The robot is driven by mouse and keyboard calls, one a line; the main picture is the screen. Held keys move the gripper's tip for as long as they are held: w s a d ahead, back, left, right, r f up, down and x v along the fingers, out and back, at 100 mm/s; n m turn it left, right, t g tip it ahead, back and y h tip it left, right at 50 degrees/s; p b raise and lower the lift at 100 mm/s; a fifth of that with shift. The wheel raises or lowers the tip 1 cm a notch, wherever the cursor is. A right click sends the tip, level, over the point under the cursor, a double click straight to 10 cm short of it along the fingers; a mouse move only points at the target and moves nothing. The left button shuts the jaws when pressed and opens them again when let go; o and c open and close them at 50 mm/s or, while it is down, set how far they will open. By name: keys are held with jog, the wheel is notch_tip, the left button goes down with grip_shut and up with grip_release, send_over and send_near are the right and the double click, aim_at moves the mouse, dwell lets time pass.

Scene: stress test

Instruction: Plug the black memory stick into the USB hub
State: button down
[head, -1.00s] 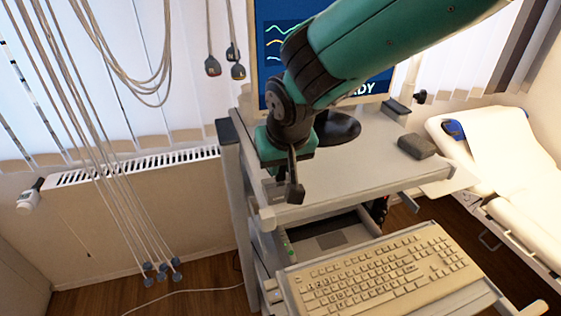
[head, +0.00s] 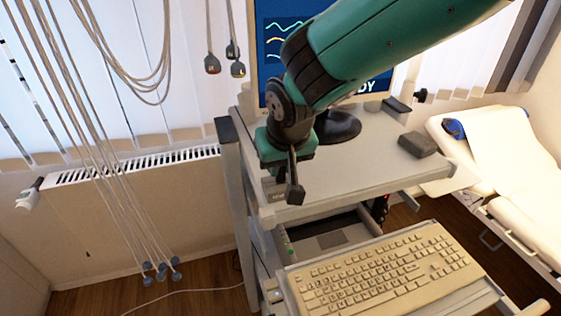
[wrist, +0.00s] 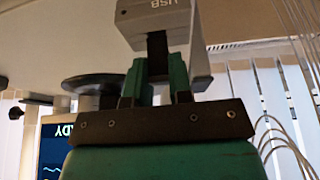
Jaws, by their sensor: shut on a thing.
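In the wrist view the green fingers of my gripper (wrist: 157,72) are shut on the black memory stick (wrist: 157,50). The stick points away from the gripper, and its far end meets the face of the grey USB hub (wrist: 155,14), lettered "USB". I cannot tell how far it sits in the port. In the head view a small grey block, seemingly the hub (head: 277,196), sits at the trolley shelf's front left corner.
The trolley's top shelf (head: 350,180) holds a monitor (head: 272,62) on a dark round foot and a dark grey box (head: 417,144). A keyboard (head: 385,275) lies on a lower tray. Cables hang at left before a radiator (head: 130,165). A couch (head: 500,170) stands at right.

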jog(key=shift+f, duration=0.25)
jog(key=c, duration=0.9)
grip_release()
jog(key=shift+c, duration=0.2)
jog(key=b+v, duration=0.4)
jog(key=v, duration=1.3)
jog(key=shift+s+r, duration=0.15)
jog(key=s+d+f+n+g+b, duration=0.2)
jog(key=s+d+f+b, duration=0.25)
jog(key=d+f, duration=0.4)
jog(key=s+d+f+n+g+y+b, duration=0.1)
jog(key=s+d+f+n+g+y, duration=0.1)
jog(key=s+f, duration=0.6)
jog(key=s+d+y, duration=0.1)
jog(key=s, duration=0.2)
